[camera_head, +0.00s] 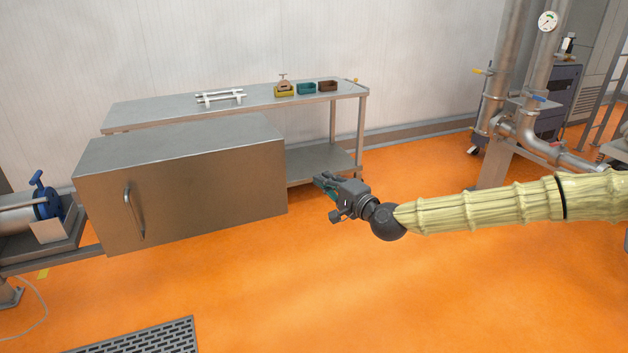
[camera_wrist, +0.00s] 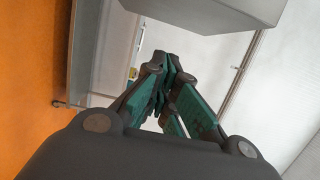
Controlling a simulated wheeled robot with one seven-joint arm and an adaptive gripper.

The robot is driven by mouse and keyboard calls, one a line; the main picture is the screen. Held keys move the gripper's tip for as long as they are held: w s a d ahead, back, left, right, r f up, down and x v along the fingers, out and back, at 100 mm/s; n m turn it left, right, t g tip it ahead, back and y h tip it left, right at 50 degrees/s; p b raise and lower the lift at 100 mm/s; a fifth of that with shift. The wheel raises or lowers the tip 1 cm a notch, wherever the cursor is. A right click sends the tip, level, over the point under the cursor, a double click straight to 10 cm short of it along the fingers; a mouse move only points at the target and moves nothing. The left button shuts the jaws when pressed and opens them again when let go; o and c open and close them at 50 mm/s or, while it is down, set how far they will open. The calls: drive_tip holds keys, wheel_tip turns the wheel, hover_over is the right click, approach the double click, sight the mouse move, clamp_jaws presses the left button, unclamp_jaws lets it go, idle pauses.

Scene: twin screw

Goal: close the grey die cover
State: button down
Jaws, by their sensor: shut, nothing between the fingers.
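The grey die cover (camera_head: 190,175) is a large brushed-metal box in the head view, left of centre, with an upright bar handle (camera_head: 133,213) on its front face near the left end. I cannot tell from here whether it is hinged or how far it stands open. My gripper (camera_head: 322,182) is shut and empty, a little to the right of the cover's right end and apart from it. In the wrist view my gripper's green-padded fingers (camera_wrist: 165,68) meet at the tips. A grey block, likely the cover's end (camera_wrist: 215,12), shows above them.
A machine end with a blue clamp (camera_head: 47,202) is at the left. Steel pipes (camera_head: 515,90) stand right. The orange floor (camera_head: 330,290) in front is mostly clear.

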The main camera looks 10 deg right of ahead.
drive_tip(key=w+a+p, duration=0.4)
drive_tip(key=w+a, duration=0.2)
drive_tip(key=a, duration=0.2)
drive_tip(key=shift+w+a, duration=0.15)
drive_tip(key=shift+a, duration=0.15)
drive_tip(key=shift+f, duration=0.1)
